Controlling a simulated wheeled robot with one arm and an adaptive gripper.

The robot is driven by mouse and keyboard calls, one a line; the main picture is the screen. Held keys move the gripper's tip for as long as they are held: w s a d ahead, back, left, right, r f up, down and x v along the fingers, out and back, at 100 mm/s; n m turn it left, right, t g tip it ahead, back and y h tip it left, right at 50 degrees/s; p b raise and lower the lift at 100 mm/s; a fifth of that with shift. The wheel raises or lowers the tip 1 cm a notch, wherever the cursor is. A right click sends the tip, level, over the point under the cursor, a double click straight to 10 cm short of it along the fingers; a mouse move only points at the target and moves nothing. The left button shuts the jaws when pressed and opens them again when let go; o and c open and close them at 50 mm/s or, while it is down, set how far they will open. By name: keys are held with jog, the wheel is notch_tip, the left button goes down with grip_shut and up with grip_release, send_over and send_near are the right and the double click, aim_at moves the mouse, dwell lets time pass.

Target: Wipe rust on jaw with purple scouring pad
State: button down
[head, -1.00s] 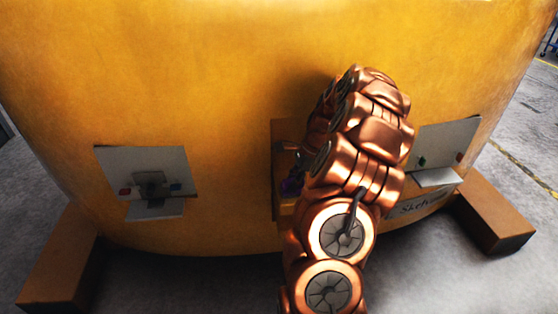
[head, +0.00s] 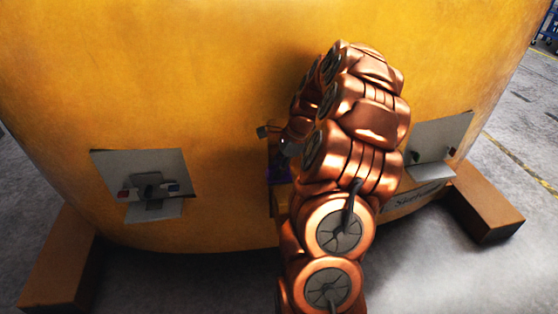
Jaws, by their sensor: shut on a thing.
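The purple scouring pad (head: 279,174) shows as a small dark purple patch in the head view, low in the middle, just left of my copper arm. My gripper (head: 284,148) is mostly hidden behind the arm's links; it is shut on the pad, close to the yellow casting's face. A similar grey plate on the right (head: 440,138) is partly covered by my arm. I cannot make out rust on any jaw.
The big yellow casting (head: 200,70) fills most of the view. It stands between brown blocks at left (head: 60,265) and right (head: 485,203). Grey concrete floor (head: 440,270) is open in front. A blue rack (head: 548,25) stands far at the upper right.

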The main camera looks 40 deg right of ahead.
jog(key=shift+r+p, duration=0.45)
jog(key=shift+r, duration=0.8)
